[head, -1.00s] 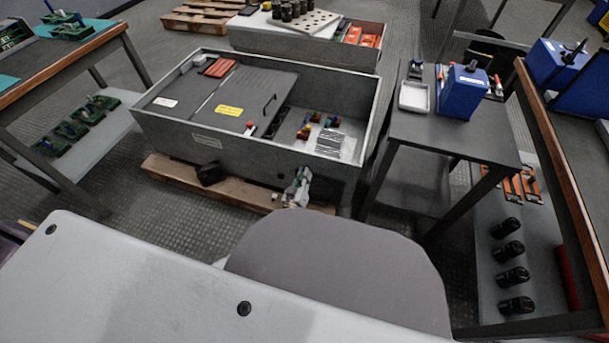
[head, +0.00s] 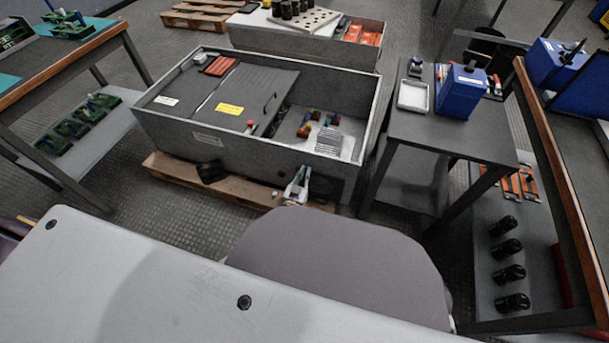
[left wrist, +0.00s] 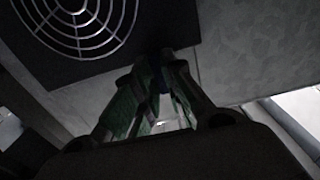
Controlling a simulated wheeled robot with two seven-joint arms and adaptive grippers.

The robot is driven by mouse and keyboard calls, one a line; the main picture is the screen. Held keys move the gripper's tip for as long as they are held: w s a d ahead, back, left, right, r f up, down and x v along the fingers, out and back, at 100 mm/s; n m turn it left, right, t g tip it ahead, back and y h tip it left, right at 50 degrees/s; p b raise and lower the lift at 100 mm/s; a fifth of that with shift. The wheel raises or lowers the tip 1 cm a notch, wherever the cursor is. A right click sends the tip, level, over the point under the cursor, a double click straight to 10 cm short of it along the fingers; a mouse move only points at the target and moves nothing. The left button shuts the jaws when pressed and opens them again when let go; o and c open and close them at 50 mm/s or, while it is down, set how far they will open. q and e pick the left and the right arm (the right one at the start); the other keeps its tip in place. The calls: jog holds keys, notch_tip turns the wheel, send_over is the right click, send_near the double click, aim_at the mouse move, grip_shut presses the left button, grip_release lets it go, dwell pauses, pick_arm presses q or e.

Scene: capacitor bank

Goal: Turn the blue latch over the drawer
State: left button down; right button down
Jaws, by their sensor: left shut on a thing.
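My left gripper (head: 301,176) is low at the front wall of the grey cabinet (head: 240,148), near its right end. In the left wrist view its green-sided fingers (left wrist: 168,82) are shut on a small dark blue piece, which looks like the blue latch (left wrist: 184,90). The fingers hide most of the latch, so its angle cannot be told. In the head view the latch cannot be made out, and the drawer cannot be told apart from the cabinet front. My right gripper is in neither view.
A round fan grille (left wrist: 85,25) is beside the fingers in the left wrist view. The cabinet stands on a wooden pallet (head: 165,168). A dark side table (head: 440,140) with a blue box (head: 462,92) stands to the right. Its legs are close to the cabinet.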

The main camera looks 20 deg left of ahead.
pick_arm(q)
jog(key=c, duration=1.5)
grip_release()
jog(key=s, duration=1.2)
jog(key=shift+a, duration=0.25)
